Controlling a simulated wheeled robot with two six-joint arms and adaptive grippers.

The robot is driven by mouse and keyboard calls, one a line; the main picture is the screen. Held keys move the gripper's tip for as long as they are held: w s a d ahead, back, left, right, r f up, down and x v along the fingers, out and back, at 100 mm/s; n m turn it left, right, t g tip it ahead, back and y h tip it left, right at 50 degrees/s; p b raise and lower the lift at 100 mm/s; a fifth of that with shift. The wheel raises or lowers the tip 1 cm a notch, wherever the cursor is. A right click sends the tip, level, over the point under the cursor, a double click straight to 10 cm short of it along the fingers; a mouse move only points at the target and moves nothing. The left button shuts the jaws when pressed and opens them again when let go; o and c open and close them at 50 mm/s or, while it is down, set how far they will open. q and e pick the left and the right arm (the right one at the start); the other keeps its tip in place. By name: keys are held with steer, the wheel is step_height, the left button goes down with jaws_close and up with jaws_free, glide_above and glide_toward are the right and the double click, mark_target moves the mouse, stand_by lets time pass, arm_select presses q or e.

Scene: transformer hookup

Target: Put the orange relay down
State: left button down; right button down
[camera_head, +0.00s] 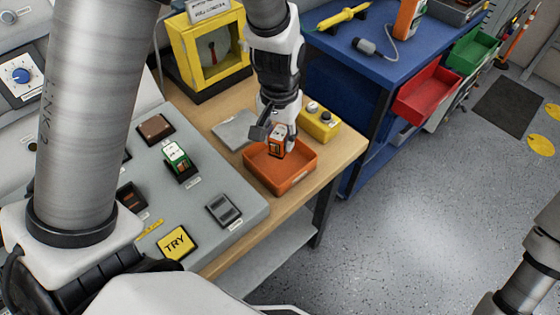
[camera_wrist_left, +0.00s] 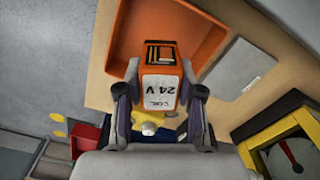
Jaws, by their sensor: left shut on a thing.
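My left gripper (camera_head: 277,131) is shut on the orange relay (camera_head: 277,144), which has a white end. In the left wrist view the relay (camera_wrist_left: 160,77) sits between both fingers (camera_wrist_left: 160,97), with "24 V" printed upside down on its white part. In the head view the relay overlaps the back part of the orange tray (camera_head: 282,185) on the wooden bench. The tray (camera_wrist_left: 122,40) also shows beyond the relay in the wrist view. I cannot tell whether the relay touches the tray floor. My right gripper is not in view.
A yellow button box (camera_head: 318,124) stands close behind the tray, and a grey plate (camera_head: 235,130) lies to its left. The sloped grey panel (camera_head: 245,213) holds a green relay (camera_head: 176,156) and a yellow TRY button (camera_head: 176,243). The bench edge is just right of the tray.

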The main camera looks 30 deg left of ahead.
mark_target(280, 133)
arm_select(q)
step_height(280, 133, down, 6)
steer(key=shift+w, duration=0.1)
steer(key=shift+f, duration=0.1)
steer(key=c, duration=0.7)
jaws_free()
step_height(280, 133, up, 12)
steer(key=shift+r, duration=0.2)
